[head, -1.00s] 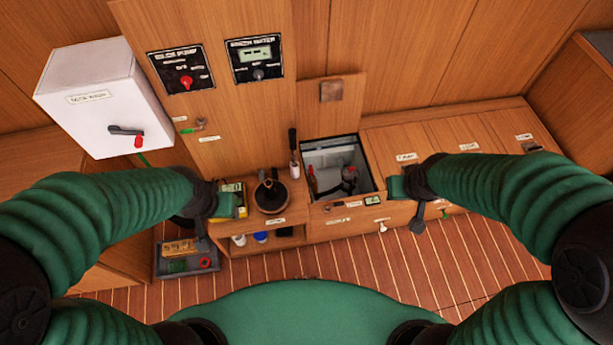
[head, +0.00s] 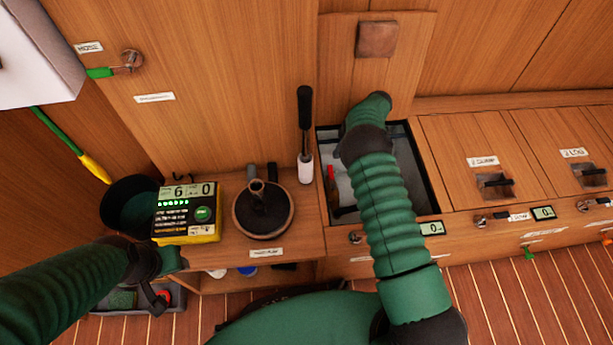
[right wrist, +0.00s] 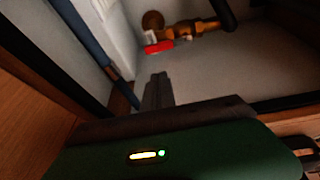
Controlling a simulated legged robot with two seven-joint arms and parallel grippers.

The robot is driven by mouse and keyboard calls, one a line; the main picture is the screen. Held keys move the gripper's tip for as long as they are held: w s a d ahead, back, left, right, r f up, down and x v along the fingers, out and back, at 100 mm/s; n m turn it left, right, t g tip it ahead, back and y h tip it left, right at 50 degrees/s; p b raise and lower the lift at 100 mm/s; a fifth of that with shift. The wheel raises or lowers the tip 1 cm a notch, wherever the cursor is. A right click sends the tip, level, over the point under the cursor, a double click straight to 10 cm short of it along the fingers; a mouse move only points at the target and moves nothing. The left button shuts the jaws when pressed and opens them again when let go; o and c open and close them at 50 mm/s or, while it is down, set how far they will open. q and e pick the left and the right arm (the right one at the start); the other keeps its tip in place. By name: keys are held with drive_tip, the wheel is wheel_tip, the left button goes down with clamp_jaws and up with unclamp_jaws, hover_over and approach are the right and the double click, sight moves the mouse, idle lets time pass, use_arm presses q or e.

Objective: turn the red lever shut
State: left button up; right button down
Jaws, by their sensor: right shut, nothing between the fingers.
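The red lever (right wrist: 158,47) shows in the right wrist view, on a brass valve fitting (right wrist: 198,27) low in the open compartment. My right gripper (right wrist: 157,92) is shut and empty, with its fingertips apart from the lever, below it in the picture. In the head view my right arm reaches into the compartment (head: 428,185) and its fingers are hidden. A red strip (head: 331,173) shows at the compartment's left side; I cannot tell whether it is the lever. My left gripper (head: 158,298) is at the lower left, its jaw state unclear.
The hatch lid (head: 342,60) stands open behind the compartment. A blue pipe (right wrist: 72,28) runs beside the gripper.

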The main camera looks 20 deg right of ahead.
drive_tip(key=shift+g, duration=0.4)
drive_tip(key=b+x, duration=0.1)
drive_tip(key=x, duration=0.2)
drive_tip(key=b+x, duration=0.2)
drive_tip(key=x, duration=0.2)
drive_tip(key=s+b+x, duration=0.1)
drive_tip(key=b+x, duration=0.1)
drive_tip(key=x, duration=0.1)
drive_tip(key=shift+d+f, duration=0.15)
drive_tip(key=shift+f, duration=0.2)
use_arm(q)
drive_tip(key=s+x, duration=0.1)
drive_tip(key=x, duration=0.5)
drive_tip(key=shift+s+a+f+b, duration=0.2)
drive_tip(key=shift+a+f+b, duration=0.05)
drive_tip(key=shift+f+b, duration=0.25)
use_arm(e)
drive_tip(key=shift+w+a+f, duration=0.15)
drive_tip(key=shift+a+f, duration=0.15)
drive_tip(key=shift+f, duration=0.05)
use_arm(q)
drive_tip(key=shift+w+d+r+p, duration=0.2)
drive_tip(key=shift+d+r+p, duration=0.1)
drive_tip(key=shift+d+p, duration=0.1)
use_arm(e)
drive_tip(key=shift+d, duration=0.2)
